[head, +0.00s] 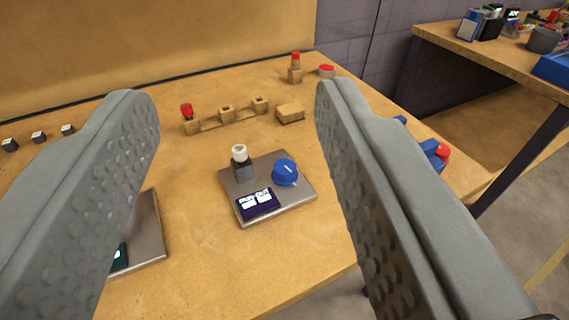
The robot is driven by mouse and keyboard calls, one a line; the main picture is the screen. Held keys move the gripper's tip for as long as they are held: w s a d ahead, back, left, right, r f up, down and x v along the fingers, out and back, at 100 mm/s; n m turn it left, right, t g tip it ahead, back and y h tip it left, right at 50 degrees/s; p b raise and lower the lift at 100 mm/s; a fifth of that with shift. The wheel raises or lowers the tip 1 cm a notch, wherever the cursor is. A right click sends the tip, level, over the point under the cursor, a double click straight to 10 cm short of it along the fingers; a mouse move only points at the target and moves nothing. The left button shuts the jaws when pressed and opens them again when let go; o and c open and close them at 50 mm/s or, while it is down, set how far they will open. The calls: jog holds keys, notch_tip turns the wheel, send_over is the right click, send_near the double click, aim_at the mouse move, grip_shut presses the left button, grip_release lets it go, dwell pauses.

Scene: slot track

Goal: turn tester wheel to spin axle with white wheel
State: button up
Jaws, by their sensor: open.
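The tester is a flat grey metal plate (290,208) on the wooden table. A round blue knob (285,172) stands at its right side; it looks like the tester wheel. Left of it a dark grey block (243,170) carries a white round piece (239,152), which may be the white wheel on its axle. A dark label panel (258,204) lies at the plate's front. My gripper (238,92) is open and empty. Its two grey dimpled fingers frame the tester from left and right, and neither appears to touch it.
Behind stands a wooden track piece (227,116) with a red-topped peg (187,111) and a loose wooden block (290,113). Blue and red parts (437,153) lie at the right edge. Another metal plate (148,230) is partly hidden by the left finger. A second table (480,50) stands far right.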

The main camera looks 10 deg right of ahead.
jog(key=shift+o, duration=0.6)
jog(key=shift+w, duration=0.45)
jog(key=n+g, duration=1.5)
jog(key=g, duration=0.2)
send_over(285, 166)
notch_tip(285, 166, down, 10)
notch_tip(285, 166, down, 17)
jog(key=shift+r, duration=0.1)
jog(key=shift+c, duration=0.3)
jog(key=c, duration=0.9)
